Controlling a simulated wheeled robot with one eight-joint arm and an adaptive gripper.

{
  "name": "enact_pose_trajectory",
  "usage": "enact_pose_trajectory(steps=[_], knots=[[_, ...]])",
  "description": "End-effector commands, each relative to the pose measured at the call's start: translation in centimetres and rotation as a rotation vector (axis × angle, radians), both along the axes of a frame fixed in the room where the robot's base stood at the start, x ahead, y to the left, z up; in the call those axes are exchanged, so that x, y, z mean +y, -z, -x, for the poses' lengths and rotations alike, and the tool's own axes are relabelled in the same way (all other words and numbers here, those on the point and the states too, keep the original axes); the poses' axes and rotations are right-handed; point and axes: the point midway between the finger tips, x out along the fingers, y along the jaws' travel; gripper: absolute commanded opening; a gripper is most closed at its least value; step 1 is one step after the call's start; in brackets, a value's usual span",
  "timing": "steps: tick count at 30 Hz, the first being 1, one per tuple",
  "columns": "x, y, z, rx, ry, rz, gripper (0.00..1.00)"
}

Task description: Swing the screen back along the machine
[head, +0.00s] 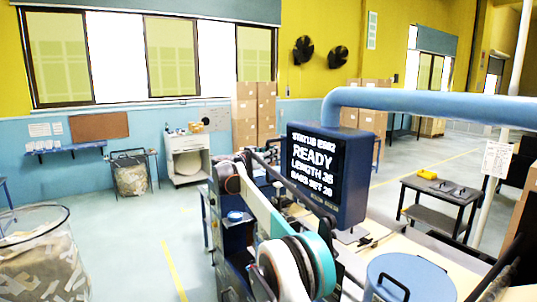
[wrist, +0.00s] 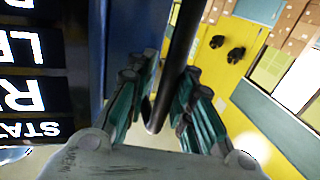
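The screen (head: 326,172) is a dark blue box with white text reading READY. It hangs from a thick blue overhead arm (head: 430,103) and faces me at an angle. A black bar (head: 303,192) runs slantwise along the screen's near side. In the wrist view, the screen (wrist: 35,75) fills the left edge, its text turned. My gripper (wrist: 165,100) has its teal and dark fingers on both sides of the black bar (wrist: 181,45). Narrow gaps show beside the bar, so the fingers look open around it. In the head view, my own arm hides part of this area.
A blue lidded drum (head: 410,280) stands at the lower right. A dark table (head: 437,205) with a yellow item is beyond it. A wire bin (head: 40,255) is at the lower left. Stacked cartons (head: 253,115) stand by the wall. Open floor lies at left.

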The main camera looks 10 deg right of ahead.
Motion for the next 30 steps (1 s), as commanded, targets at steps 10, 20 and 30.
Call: enact_pose_trajectory(steps=[10,20,30], knots=[[0.3,-0.2,0.0,-0.001,-0.005,0.002,0.33],[2.7,-0.2,2.1,-0.001,-0.007,0.003,0.33],[7.6,-0.2,6.6,-0.001,-0.005,0.003,0.33]])
